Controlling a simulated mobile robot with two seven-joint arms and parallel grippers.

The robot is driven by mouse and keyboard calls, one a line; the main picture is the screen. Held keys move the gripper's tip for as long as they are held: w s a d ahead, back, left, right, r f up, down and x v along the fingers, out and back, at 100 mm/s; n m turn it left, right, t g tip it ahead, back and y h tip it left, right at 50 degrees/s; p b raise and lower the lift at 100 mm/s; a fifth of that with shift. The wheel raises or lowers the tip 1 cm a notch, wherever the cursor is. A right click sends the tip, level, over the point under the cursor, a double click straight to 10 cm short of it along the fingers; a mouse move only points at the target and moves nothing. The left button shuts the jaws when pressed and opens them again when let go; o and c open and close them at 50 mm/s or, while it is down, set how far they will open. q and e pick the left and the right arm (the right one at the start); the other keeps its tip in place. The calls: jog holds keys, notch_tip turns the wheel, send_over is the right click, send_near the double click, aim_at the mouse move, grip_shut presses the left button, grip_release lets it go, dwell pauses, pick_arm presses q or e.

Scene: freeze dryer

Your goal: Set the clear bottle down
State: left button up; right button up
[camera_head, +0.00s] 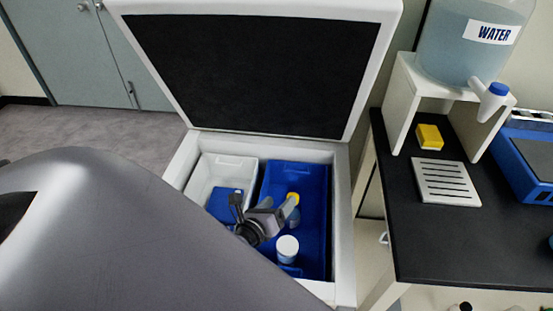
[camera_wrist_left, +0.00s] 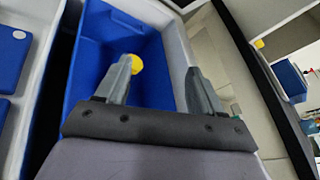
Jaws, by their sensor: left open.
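A see-through bottle with a yellow cap (camera_head: 292,198) stands in the blue bin (camera_head: 317,232) inside the open freezer; it looks upright. My left gripper (camera_head: 276,211) is over the blue bin, close to this bottle. In the left wrist view its fingers (camera_wrist_left: 159,66) are spread with nothing between them. There the yellow cap (camera_wrist_left: 137,64) shows just beside the left finger, and the bottle's body is mostly hidden. A second container with a white lid (camera_head: 287,246) stands nearer in the same bin. My right gripper is not in view.
A white bin (camera_head: 219,170) with blue boxes inside sits left of the blue bin. The freezer lid (camera_head: 250,65) stands raised behind. A black bench (camera_head: 440,240) at right holds a water jug (camera_head: 470,45) on a white stand and a yellow block (camera_head: 429,136).

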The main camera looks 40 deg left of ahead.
pick_arm(q)
jog(key=s+d+r+n, duration=0.35)
jog(key=r+n, duration=0.35)
jog(key=n, duration=0.5)
jog(key=s+d+f+n+g+h, duration=0.1)
jog(key=s+d+f+n, duration=0.2)
jog(key=n, duration=0.1)
jog(key=s+d+f+n+g+h, duration=0.2)
jog(key=s+f+n, duration=0.1)
jog(key=s+n, duration=0.1)
jog(key=s+d+f+n+g+h, duration=0.1)
jog(key=s+d+f+n, duration=0.2)
jog(key=n, duration=0.3)
jog(key=shift+s+d+g+h, duration=0.3)
jog(key=shift+s, duration=0.45)
